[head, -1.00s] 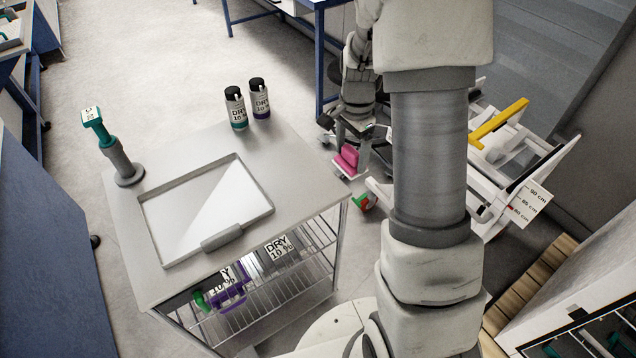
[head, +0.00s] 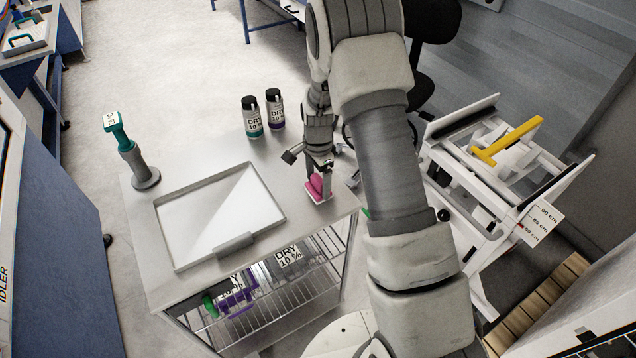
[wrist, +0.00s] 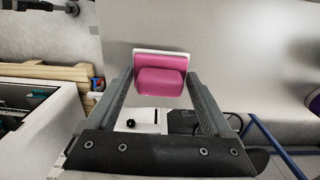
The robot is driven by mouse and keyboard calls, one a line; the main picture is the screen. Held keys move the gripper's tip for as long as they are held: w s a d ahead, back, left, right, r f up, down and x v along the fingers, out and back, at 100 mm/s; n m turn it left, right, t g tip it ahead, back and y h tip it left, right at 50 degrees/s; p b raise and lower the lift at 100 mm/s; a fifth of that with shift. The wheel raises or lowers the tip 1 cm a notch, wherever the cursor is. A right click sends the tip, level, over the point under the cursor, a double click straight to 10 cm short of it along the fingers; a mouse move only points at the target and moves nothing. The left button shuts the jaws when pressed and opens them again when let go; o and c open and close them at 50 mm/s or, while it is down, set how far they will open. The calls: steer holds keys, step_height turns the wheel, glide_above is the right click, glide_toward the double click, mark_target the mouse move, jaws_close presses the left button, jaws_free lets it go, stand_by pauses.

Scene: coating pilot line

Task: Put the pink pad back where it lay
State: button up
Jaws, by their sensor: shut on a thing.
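The pink pad (head: 316,185), with a white backing plate, is at the right edge of the grey cart top (head: 225,165) in the head view. My gripper (head: 320,170) is shut on it from above. In the wrist view the pad (wrist: 160,80) sits between the two dark fingers (wrist: 160,86), its white plate edge showing at the far side. The grey cart surface lies behind it there. I cannot tell whether the pad touches the cart top or hangs just above it.
A shallow tray (head: 168,205) lies on the cart. Two black-capped bottles, one teal-banded (head: 251,118) and one purple-banded (head: 275,109), stand at its back. A teal-headed tool (head: 118,132) stands at the left corner. A white frame with a yellow bar (head: 507,140) stands right.

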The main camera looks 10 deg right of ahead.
steer(key=shift+f, duration=0.85)
steer(key=o, duration=1.2)
